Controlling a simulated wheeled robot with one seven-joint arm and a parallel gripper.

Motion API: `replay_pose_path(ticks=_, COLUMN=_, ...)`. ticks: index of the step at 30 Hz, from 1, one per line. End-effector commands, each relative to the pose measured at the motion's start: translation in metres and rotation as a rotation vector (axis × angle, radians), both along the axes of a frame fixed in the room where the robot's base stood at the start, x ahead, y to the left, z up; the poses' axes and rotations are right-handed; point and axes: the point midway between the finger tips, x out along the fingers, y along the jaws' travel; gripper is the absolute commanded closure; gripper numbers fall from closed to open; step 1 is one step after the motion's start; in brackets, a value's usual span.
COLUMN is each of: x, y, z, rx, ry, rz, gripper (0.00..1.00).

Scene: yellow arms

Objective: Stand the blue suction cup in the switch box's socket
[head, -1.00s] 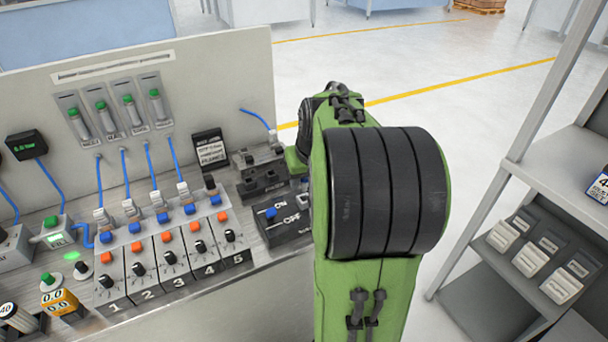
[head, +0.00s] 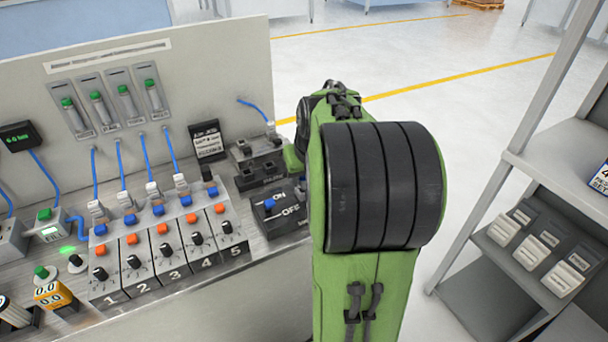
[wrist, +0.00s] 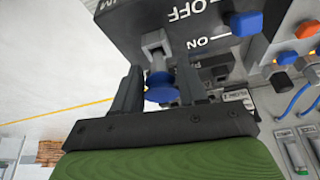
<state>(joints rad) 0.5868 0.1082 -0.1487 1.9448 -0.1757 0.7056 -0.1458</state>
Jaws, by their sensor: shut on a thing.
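The switch box (head: 283,222) is dark grey with ON and OFF lettering and stands at the right end of the bench; it fills the top of the wrist view (wrist: 205,45). Its blue switch knob (wrist: 246,22) shows there to the right of the OFF lettering. My gripper (wrist: 160,85) is shut on the blue suction cup (wrist: 160,94), whose blue disc and grey stem show between the two dark fingers. The stem points towards the box. I cannot tell whether its end is in the socket. My green arm hides the gripper in the head view.
A row of numbered switch modules (head: 170,250) with blue and orange buttons stands left of the box. A dark block (head: 260,172) and a small sign (head: 207,140) stand behind it. A grey shelf (head: 540,250) is at the right. Open floor lies behind.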

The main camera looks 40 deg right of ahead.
Motion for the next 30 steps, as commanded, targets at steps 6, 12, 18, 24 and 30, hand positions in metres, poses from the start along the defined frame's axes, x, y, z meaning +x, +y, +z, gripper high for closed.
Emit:
replay_pose_path(ticks=6, x=0.000, y=0.000, z=-0.006, rx=0.000, ry=0.000, rz=0.000, gripper=0.87)
replay_pose_path(ticks=12, x=0.000, y=0.000, z=-0.010, rx=0.000, ry=0.000, rz=0.000, gripper=0.87)
replay_pose_path(ticks=18, x=0.000, y=0.000, z=-0.014, rx=0.000, ry=0.000, rz=0.000, gripper=0.87)
replay_pose_path(ticks=24, x=0.000, y=0.000, z=-0.017, rx=0.000, ry=0.000, rz=0.000, gripper=0.87)
replay_pose_path(ticks=30, x=0.000, y=0.000, z=-0.017, rx=0.000, ry=0.000, rz=0.000, gripper=0.87)
